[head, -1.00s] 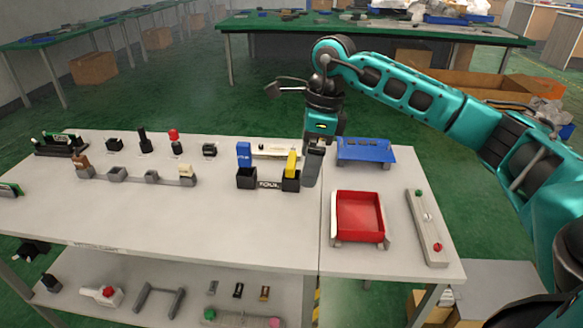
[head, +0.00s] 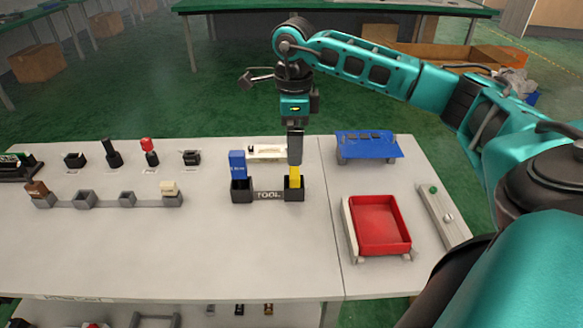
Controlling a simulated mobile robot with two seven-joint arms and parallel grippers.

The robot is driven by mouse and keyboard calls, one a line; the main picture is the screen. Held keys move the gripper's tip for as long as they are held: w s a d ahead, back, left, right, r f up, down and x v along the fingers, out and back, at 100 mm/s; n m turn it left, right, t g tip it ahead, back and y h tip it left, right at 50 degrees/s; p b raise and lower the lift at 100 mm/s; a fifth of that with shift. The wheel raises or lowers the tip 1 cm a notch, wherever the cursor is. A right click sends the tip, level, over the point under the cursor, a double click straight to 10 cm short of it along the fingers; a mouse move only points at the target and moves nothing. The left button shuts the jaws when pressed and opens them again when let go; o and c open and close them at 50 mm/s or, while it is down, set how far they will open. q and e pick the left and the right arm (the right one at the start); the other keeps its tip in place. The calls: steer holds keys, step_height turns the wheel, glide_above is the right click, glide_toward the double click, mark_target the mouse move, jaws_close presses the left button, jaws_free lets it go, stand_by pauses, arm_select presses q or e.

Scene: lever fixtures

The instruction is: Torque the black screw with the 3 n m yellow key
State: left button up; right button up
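The yellow key (head: 295,178) stands upright in the right socket of the black tool holder (head: 268,195). A blue key (head: 237,164) stands in the left socket. My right gripper (head: 295,158) points straight down at the top of the yellow key. Its fingers line up with the key in the picture and overlap its top end. I cannot tell whether they touch it or are open or shut. A blue stand (head: 368,147) to the right carries small dark parts on top; I cannot tell which is the black screw. My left gripper is not in view.
A red tray (head: 378,224) and a grey bar with a green knob (head: 436,203) are on the right. A low white fixture (head: 266,153) is behind the tool holder. Several small fixtures stand at the left. The table's front middle (head: 180,250) is clear.

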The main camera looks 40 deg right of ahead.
mark_target(294, 170)
step_height(294, 170, down, 9)
steer(key=shift+s+r, duration=0.1)
steer(key=shift+r, duration=0.1)
stand_by(0.3)
steer(key=shift+c, duration=0.5)
steer(key=c, duration=0.6)
